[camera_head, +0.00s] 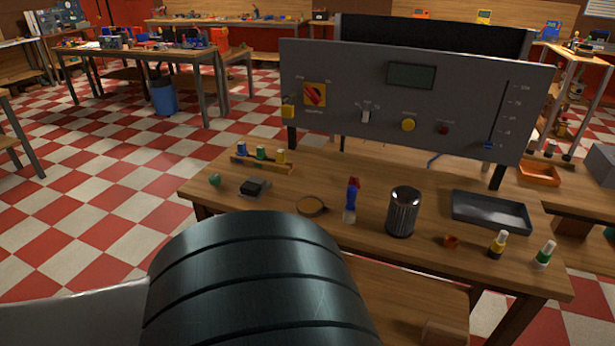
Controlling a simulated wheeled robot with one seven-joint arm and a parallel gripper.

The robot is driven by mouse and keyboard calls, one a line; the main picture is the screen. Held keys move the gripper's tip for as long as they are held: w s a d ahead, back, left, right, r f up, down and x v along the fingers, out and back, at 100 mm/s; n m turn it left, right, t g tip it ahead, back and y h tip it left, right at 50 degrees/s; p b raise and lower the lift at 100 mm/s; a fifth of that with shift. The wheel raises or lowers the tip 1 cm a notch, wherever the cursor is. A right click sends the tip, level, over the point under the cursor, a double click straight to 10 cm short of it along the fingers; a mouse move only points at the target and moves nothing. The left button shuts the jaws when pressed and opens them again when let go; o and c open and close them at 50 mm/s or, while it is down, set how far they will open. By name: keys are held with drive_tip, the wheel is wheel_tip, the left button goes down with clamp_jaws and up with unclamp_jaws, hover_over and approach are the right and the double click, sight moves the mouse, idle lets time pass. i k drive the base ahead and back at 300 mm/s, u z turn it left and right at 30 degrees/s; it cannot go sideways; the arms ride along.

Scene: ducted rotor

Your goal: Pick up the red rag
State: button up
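I cannot make out a red rag for certain. A small orange-red object (451,241) lies near the front right edge of the workbench (330,240), just right of the dark ribbed metal cylinder (403,212). It is too small to tell whether it is cloth. A blue and white bottle (350,200) with a red top stands left of the cylinder. My gripper is not in view. A large dark rounded part of my arm fills the lower middle and hides part of the bench's front left.
A grey control panel (450,105) stands along the back of the bench. A black tray (490,212) and two small bottles (498,245) (544,256) are at the right. A round brown item (311,206) and a small wooden rack (261,165) are at the left. Checkered floor is open at left.

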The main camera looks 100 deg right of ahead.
sight(355, 181)
drive_tip(key=z, duration=3.9)
drive_tip(key=k, duration=0.2)
drive_tip(key=u, duration=0.9)
drive_tip(key=k, duration=1.05)
drive_tip(key=u, duration=0.85)
drive_tip(key=i, duration=0.7)
drive_tip(key=z, duration=0.75)
drive_tip(key=i, duration=1.6)
drive_tip(key=z, duration=1.55)
drive_tip(key=i, duration=0.7)
drive_tip(key=z, duration=0.5)
